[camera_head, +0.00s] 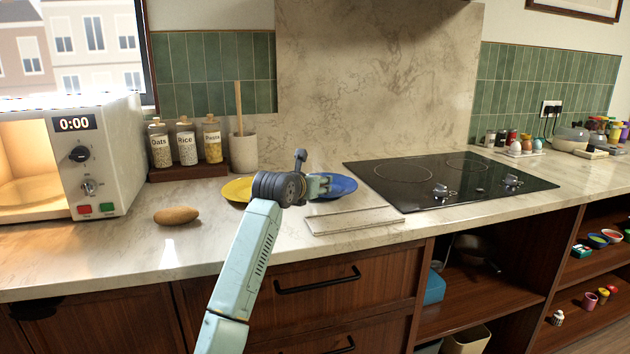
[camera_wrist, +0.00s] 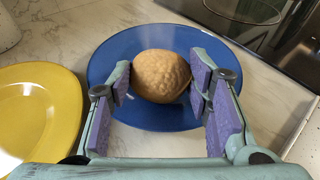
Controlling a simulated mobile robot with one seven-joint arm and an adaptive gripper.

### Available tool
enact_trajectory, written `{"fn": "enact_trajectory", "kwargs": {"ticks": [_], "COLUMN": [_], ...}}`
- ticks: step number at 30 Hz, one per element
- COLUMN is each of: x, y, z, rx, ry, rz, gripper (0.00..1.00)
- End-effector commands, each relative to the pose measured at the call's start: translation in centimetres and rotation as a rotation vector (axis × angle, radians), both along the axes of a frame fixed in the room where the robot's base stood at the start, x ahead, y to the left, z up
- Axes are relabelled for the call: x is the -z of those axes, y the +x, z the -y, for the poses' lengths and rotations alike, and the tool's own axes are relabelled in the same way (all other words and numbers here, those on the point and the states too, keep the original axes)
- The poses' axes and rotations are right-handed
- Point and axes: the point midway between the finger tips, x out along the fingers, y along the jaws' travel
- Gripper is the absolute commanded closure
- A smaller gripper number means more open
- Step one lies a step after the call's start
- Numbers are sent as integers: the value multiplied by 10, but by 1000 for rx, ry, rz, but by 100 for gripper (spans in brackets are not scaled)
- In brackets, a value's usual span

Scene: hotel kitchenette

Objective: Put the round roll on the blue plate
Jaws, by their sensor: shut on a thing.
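The round roll (camera_wrist: 161,76) is light brown and sits between the two purple finger pads of my gripper (camera_wrist: 164,88) in the wrist view. My gripper is shut on it. The blue plate (camera_wrist: 128,46) lies below and behind the roll; I cannot tell whether the roll touches it. In the head view the blue plate (camera_head: 345,187) is partly hidden by my gripper (camera_head: 322,186), and the roll is hidden there.
A yellow plate (camera_head: 236,190) is left of the blue plate. A brown oblong item (camera_head: 176,215) lies near the microwave (camera_head: 86,155). A pale board (camera_head: 354,221) lies in front, and a black cooktop (camera_head: 450,179) is to the right.

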Motion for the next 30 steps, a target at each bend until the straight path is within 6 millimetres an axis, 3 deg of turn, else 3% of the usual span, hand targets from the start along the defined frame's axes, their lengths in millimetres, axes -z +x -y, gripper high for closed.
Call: {"fn": "enact_trajectory", "kwargs": {"ticks": [14, 15, 23, 30], "x": [7, 6, 6, 7], "y": [0, 0, 0, 0], "z": [0, 0, 0, 0], "rx": [-1, -1, 0, 1], "ry": [0, 0, 0, 1], "rz": [3, 3, 2, 2], "gripper": [86, 53, 35, 34]}}
